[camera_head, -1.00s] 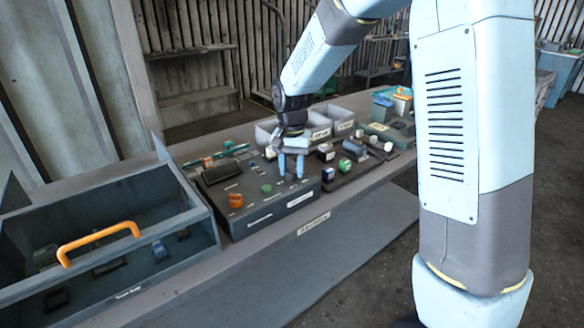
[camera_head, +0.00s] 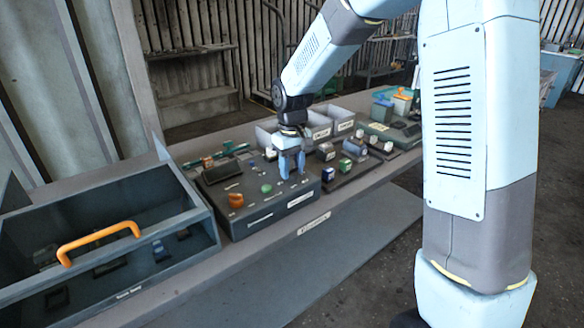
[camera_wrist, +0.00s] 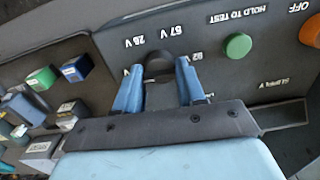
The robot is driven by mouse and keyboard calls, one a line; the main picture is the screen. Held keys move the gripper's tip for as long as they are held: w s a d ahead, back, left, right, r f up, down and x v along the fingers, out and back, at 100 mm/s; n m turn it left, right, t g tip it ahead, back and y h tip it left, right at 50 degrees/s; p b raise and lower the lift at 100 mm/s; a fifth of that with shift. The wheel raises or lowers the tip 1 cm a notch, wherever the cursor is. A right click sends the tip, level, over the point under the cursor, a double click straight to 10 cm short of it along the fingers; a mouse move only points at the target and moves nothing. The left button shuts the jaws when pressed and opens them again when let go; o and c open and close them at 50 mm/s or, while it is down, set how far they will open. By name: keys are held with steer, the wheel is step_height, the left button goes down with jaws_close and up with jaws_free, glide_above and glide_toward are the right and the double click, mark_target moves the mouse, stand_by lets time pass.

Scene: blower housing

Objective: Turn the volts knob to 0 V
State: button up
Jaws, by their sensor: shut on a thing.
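Which label the knob points at cannot be told.
On the panel are a green button (camera_wrist: 237,45) labelled "HOLD TO TEST" and an orange knob (camera_wrist: 311,31) by "OFF". Beside the panel lie small coloured blocks, one green (camera_wrist: 41,78), one blue (camera_wrist: 77,68). An open bin with an orange handle (camera_head: 98,240) stands at left.

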mark_target(292, 169)
steer(key=shift+d+n, duration=0.1)
steer(key=shift+n, duration=0.4)
steer(key=o, duration=1.1)
steer(key=shift+c, duration=0.2)
step_height(292, 169, up, 14)
steer(key=shift+f, duration=0.15)
